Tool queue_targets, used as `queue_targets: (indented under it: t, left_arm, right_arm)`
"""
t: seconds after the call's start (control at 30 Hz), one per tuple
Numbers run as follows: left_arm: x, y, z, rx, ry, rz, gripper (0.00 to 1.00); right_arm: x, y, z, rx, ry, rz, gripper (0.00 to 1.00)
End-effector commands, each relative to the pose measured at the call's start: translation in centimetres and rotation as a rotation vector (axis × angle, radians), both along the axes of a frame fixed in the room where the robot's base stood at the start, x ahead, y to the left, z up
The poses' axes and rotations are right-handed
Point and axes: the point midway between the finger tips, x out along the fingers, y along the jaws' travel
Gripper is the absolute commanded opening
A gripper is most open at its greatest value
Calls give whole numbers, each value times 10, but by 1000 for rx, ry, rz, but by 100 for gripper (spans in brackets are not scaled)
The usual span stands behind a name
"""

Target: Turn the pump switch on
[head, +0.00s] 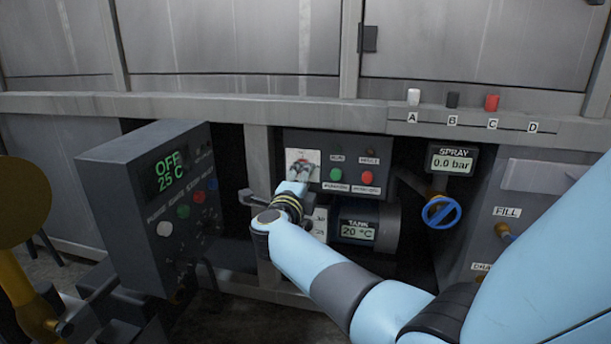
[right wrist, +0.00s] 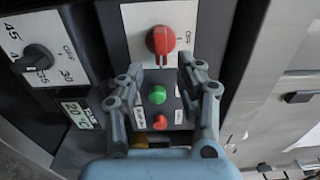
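A red rotary knob sits on a white plate (right wrist: 130,20) with an OFF mark to its right; I take this red knob (right wrist: 160,40) to be the pump switch, but its name label is not readable. In the head view its white plate (head: 292,156) is on the dark panel, and my gripper covers most of the knob. My right gripper (head: 303,168) is in front of it. In the right wrist view the fingers of this gripper (right wrist: 160,69) are spread wide, with the knob just beyond and between the tips, not gripped. My left gripper is out of view.
A green button (head: 336,174) and a red one (head: 367,177) sit beside the knob. A black dial (right wrist: 36,58) is on a neighbouring plate. A control box (head: 130,230) reading OFF 25 C juts out at left. A blue valve wheel (head: 441,212) is at right.

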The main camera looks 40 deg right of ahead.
Motion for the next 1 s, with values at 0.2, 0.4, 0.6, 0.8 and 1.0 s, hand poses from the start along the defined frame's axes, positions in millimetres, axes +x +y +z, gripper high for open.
queue_targets:
  t: [0.2,0.4,0.6,0.8,1.0]
  left_arm:
    - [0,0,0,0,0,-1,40]
    - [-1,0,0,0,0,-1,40]
    - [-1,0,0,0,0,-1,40]
    - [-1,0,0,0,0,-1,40]
    - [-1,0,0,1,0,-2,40]
  right_arm:
    - [-25,29,-1,4,0,0,37]
    - [-34,39,-1,1,0,-1,37]
    - [-34,40,-1,1,1,-1,37]
    - [-34,40,-1,1,1,-1,37]
    - [-46,39,-15,0,30,-2,37]
